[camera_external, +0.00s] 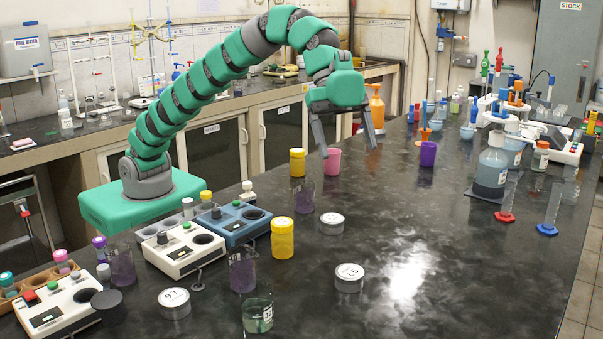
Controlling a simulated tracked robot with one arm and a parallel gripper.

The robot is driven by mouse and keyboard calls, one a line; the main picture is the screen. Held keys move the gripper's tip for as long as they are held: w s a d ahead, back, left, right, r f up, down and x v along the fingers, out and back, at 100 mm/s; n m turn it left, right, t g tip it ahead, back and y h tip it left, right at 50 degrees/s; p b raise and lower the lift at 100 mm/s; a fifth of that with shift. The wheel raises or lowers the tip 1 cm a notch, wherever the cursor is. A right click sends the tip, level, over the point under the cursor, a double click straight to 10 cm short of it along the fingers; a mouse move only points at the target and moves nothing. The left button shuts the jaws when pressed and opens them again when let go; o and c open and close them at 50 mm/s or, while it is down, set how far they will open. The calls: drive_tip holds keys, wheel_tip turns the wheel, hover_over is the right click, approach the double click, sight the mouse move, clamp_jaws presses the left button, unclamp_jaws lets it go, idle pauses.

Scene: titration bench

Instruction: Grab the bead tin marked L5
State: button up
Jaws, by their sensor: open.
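Three round silver tins with white lids stand on the dark bench. One tin (349,278) is at front centre, one tin (174,303) is at front left, and one tin (332,223) is farther back. Their lid marks are small and tilted, and I cannot tell for sure which one reads L5. My gripper (349,152) is open and empty, with its fingers pointing down. In the picture it is above the farther-back tin, beside the pink cup (332,163), and apart from all three tins.
Yellow jars (282,240), a purple beaker (243,272) and a glass beaker (257,314) stand left of the front centre tin. A blue device (234,225) and a white device (184,250) are farther left.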

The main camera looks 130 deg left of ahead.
wheel_tip(320, 180, down, 13)
drive_tip(key=w+m+g+p, duration=0.1)
drive_tip(key=w+m+g, duration=0.1)
drive_tip(key=m+g, duration=0.1)
drive_tip(key=b, duration=0.2)
hover_over(349, 270)
drive_tip(key=s+a, duration=0.1)
drive_tip(key=a, duration=0.1)
drive_tip(key=shift+h, duration=0.3)
wheel_tip(349, 270, down, 7)
drive_tip(key=shift+a+f, duration=0.1)
drive_tip(key=shift+f, duration=0.1)
drive_tip(key=shift+b+x, duration=0.55)
drive_tip(key=shift+x, duration=2.25)
drive_tip(key=shift+s+r, duration=0.1)
drive_tip(key=shift+s, duration=0.05)
drive_tip(key=shift+c, duration=0.4)
drive_tip(key=c, duration=1)
